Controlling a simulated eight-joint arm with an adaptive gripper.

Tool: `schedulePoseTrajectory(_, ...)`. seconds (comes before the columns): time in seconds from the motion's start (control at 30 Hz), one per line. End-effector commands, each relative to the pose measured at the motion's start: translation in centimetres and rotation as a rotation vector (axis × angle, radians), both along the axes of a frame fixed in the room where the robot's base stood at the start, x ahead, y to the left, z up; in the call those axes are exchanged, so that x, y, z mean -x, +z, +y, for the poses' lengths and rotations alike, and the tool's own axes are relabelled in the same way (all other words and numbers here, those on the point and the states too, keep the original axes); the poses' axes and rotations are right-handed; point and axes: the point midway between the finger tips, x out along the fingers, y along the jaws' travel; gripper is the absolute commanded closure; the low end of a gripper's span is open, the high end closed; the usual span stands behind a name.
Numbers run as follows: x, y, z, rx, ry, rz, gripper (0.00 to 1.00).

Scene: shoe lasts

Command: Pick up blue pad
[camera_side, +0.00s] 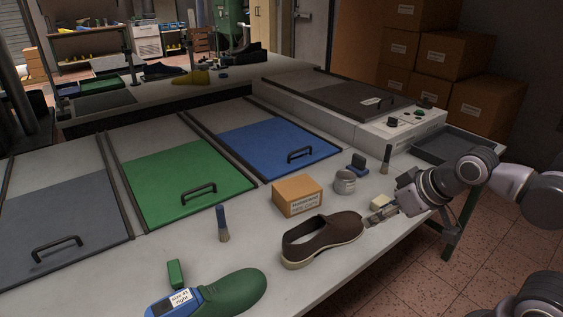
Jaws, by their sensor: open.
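A small dark blue pad-like piece (357,165) sits on the bench behind the metal tin. A large blue panel (275,146) with a black handle lies flat farther left; it is also blue and flat. My gripper (377,217) reaches in from the right, low over the bench by the toe of the brown shoe. Its jaws are open, and I see nothing held between them. It is apart from the small blue piece, nearer the camera. I cannot tell whether its fingers touch the shoe.
A cream block (381,202) lies close beside my gripper. The brown shoe (322,239), cardboard box (297,195), metal tin (345,182) and upright brush (386,159) stand around it. A green shoe last (235,292) is at the front. The grey tray (455,145) is behind my arm.

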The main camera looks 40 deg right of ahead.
Motion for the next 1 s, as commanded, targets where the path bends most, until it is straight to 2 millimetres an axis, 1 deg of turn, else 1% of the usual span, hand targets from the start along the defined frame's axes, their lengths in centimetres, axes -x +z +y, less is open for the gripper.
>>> schedulePoseTrajectory(0.13, -0.3, 0.2, -0.1, 0.0, -0.001, 0.001, 0.53)
schedulePoseTrajectory(0.23, -1.4, 1.0, -0.6, 0.001, -0.006, 0.007, 0.53)
schedulePoseTrajectory(0.37, -4.1, 2.5, -2.0, 0.005, -0.011, 0.018, 0.53)
schedulePoseTrajectory(0.47, -6.6, 3.5, -3.5, 0.007, -0.013, 0.03, 0.53)
schedulePoseTrajectory(0.6, -10.2, 4.3, -5.9, 0.008, -0.015, 0.042, 0.53)
schedulePoseTrajectory(0.73, -13.5, 4.5, -8.6, 0.007, -0.016, 0.052, 0.53)
schedulePoseTrajectory(0.87, -16.8, 4.2, -11.8, 0.006, -0.016, 0.057, 0.53)
schedulePoseTrajectory(1.0, -19.9, 3.3, -15.6, 0.005, -0.014, 0.063, 0.53)
